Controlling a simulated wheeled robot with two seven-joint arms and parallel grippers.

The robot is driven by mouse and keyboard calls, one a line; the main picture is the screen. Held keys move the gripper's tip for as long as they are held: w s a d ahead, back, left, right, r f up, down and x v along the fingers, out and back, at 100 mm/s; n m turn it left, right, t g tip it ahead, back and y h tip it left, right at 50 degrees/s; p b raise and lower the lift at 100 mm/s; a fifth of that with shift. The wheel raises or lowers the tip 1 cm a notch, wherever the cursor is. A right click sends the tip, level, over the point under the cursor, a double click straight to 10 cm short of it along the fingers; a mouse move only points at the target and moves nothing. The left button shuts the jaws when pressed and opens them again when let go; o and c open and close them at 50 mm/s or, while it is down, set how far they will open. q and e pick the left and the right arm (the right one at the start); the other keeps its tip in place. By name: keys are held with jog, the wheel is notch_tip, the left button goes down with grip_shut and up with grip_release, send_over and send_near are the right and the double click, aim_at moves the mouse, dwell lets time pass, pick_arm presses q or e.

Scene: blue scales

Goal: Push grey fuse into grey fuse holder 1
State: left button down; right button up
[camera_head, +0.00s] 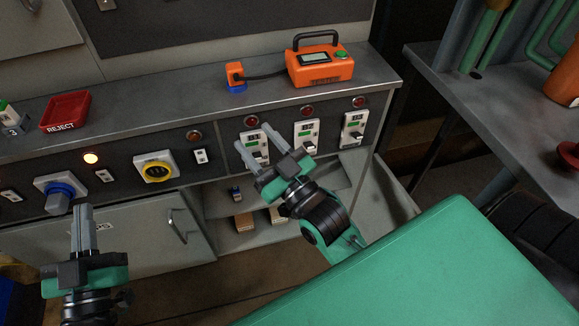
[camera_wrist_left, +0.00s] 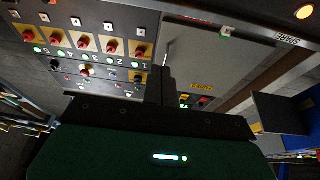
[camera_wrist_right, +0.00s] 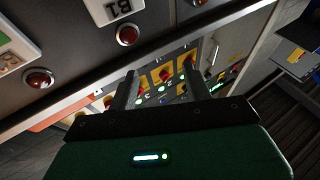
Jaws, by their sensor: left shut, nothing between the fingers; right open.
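Three white fuse holders stand in a row on the dark panel: left (camera_head: 263,153), middle (camera_head: 307,131) and right (camera_head: 353,128). Each shows a green strip and a grey part low on its front. I cannot tell which grey part is the task's fuse or which holder is number 1. My right gripper (camera_head: 255,141) is open and empty, its fingers spread in front of the left holder, partly hiding it. The right wrist view shows its parted fingers (camera_wrist_right: 160,84) and a labelled white plate (camera_wrist_right: 113,10). My left gripper (camera_head: 81,208) is shut and empty at the lower left, pointing up.
An orange meter (camera_head: 320,65) and a smaller orange device (camera_head: 235,74) stand on the ledge, joined by a cable. A red reject tray (camera_head: 66,110) is to the left. Blue (camera_head: 59,195) and yellow (camera_head: 158,172) knobs project from the panel. Below is an open shelf (camera_head: 245,238).

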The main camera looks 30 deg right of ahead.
pick_arm(q)
notch_tip(320, 180, down, 11)
jog(key=s+a+g+y+p, duration=0.2)
jog(key=g+y+p, duration=0.15)
jog(key=g, duration=0.45)
pick_arm(e)
jog(key=s+d+f+m+g+h+p, duration=0.1)
jog(key=s+d+f+g+h+p, duration=0.3)
jog(key=f+g, duration=0.6)
jog(key=s+d+f+m+g+h, duration=0.1)
jog(key=s+d+f+g, duration=0.35)
jog(key=f, duration=0.95)
pick_arm(q)
jog(key=s+f+g, duration=0.6)
jog(key=s, duration=0.4)
jog(key=shift+d+f, duration=0.25)
jog(key=shift+f, duration=0.1)
pick_arm(e)
jog(key=w+d+f, duration=0.5)
jog(key=w, duration=0.3)
jog(key=w+d+f+m, duration=0.1)
jog(key=w+d+f, duration=0.4)
jog(key=w, duration=0.3)
jog(key=shift+d+m+h, duration=0.3)
jog(key=shift+d, duration=0.5)
